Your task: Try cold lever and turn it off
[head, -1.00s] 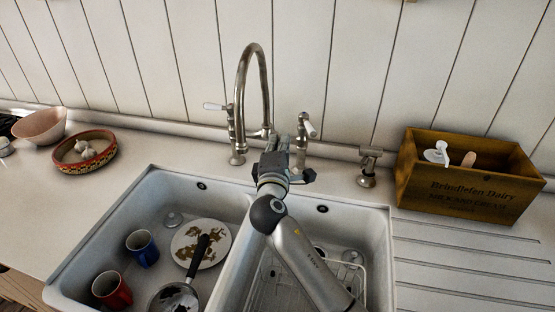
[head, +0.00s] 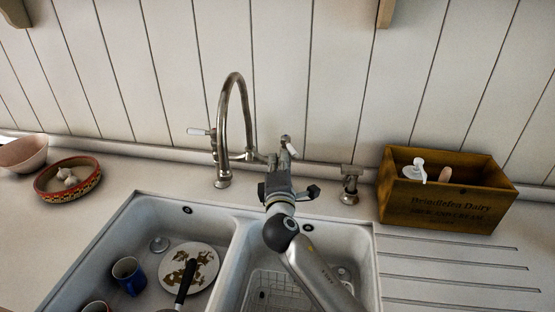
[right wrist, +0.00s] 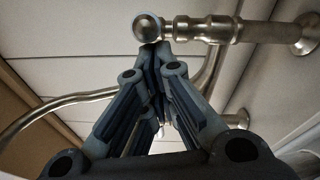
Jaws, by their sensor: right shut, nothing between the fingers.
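The bridge tap (head: 233,115) has a tall curved metal spout and two side levers with white handles. Its left lever (head: 200,131) points out to the left. Its right lever (head: 288,147) shows just above my right gripper (head: 276,171); the post below it is mostly hidden by the gripper. No cold marking is readable. My right gripper is shut and empty, reaching up from the sink. In the right wrist view its fingertips (right wrist: 153,52) lie just below the round metal end of a tap fitting (right wrist: 147,28); I cannot tell whether they touch.
The double sink's left bowl holds a blue mug (head: 128,276), a plate (head: 188,270) and a dark-handled pan. A wire rack (head: 270,289) lies in the right bowl. A soap dispenser (head: 350,184) and wooden crate (head: 445,200) stand right; a patterned bowl (head: 69,181) stands left.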

